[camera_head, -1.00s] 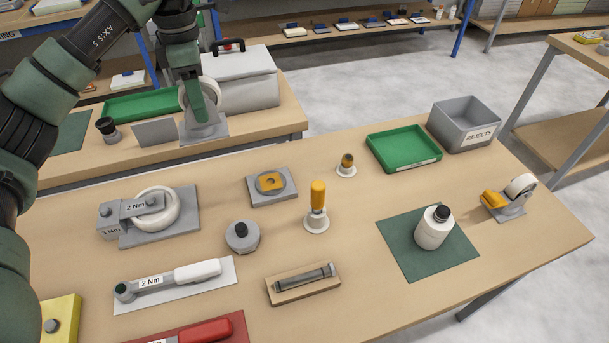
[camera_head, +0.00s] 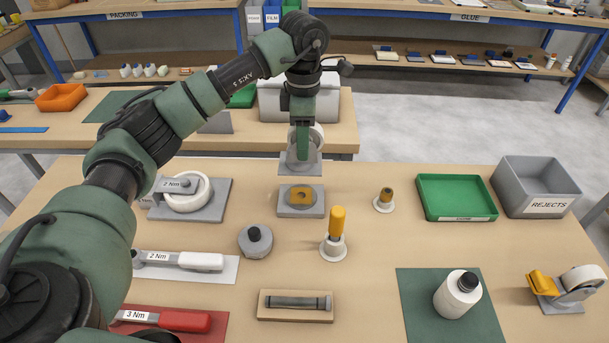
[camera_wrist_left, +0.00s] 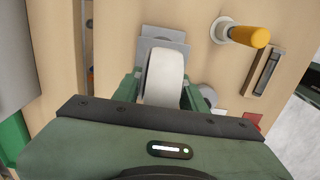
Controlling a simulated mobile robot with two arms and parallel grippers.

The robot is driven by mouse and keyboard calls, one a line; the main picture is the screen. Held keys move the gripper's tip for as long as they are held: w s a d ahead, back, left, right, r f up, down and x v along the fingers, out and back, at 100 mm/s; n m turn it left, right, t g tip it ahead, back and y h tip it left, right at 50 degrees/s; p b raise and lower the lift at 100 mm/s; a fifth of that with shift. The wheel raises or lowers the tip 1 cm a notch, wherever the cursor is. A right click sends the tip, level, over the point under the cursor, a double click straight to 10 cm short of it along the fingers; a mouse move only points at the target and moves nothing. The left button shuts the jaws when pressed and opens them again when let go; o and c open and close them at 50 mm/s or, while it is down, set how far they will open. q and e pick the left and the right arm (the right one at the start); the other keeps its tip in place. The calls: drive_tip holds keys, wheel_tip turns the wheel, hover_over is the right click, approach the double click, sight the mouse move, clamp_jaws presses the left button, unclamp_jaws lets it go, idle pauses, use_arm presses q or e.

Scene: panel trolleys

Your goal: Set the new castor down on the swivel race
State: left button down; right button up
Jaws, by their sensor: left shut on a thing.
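My left gripper (camera_head: 303,140) is shut on the new castor, which has a white wheel (camera_wrist_left: 164,78) and a grey mounting plate (camera_head: 299,168). I hold it upright, wheel above plate, at the far edge of the near bench. The swivel race (camera_head: 301,196), an orange-yellow ring on a grey square base, lies just in front of it in the head view. The castor appears to be above bench height, apart from the race; the exact gap is unclear. In the left wrist view the wheel sits between the green fingers and hides much below. My right gripper is not in view.
Another white wheel on a plate (camera_head: 188,194) lies left. A green tray (camera_head: 456,197) and grey rejects bin (camera_head: 538,186) stand at the back right.

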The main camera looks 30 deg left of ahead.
sight(304, 163)
use_arm(q)
wheel_tip(304, 163, down, 7)
drive_tip(key=shift+d+r+p, duration=0.1)
drive_tip(key=shift+r+p, duration=0.05)
drive_tip(key=shift+p, duration=0.25)
wheel_tip(304, 163, down, 3)
drive_tip(key=shift+f+p, duration=0.1)
drive_tip(key=shift+p, duration=0.2)
drive_tip(key=shift+f, duration=0.3)
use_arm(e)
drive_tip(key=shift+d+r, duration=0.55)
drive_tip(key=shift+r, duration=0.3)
use_arm(q)
drive_tip(key=shift+f, duration=0.15)
drive_tip(key=c, duration=0.8)
unclamp_jaws()
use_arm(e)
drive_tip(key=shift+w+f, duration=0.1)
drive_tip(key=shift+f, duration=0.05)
